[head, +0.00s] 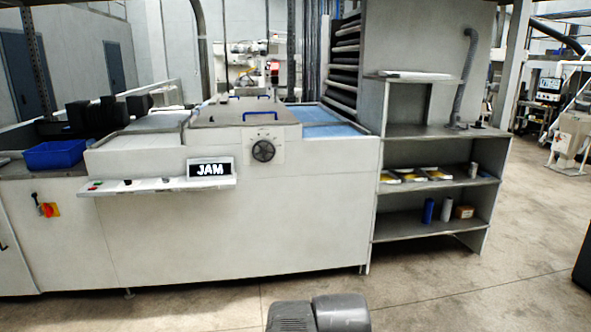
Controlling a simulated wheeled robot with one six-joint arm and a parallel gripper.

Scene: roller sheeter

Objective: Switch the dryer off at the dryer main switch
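A red rotary switch on a yellow plate (47,210) sits on the white front panel at the far left. A small black lever (35,199) is just left of it. I cannot read any label, so I cannot tell whether this is the dryer main switch, and its handle position is too small to tell. No other part is clearly marked as the dryer. My gripper is not in view; only grey rounded parts of my arm show at the bottom middle, well apart from the machine.
The white machine (230,245) has a ledge with small buttons (150,184), a sign reading JAM (210,169) and a round dial (263,150). A blue bin (55,155) stands at left. A grey shelf unit (438,189) adjoins at right. The floor in front is clear.

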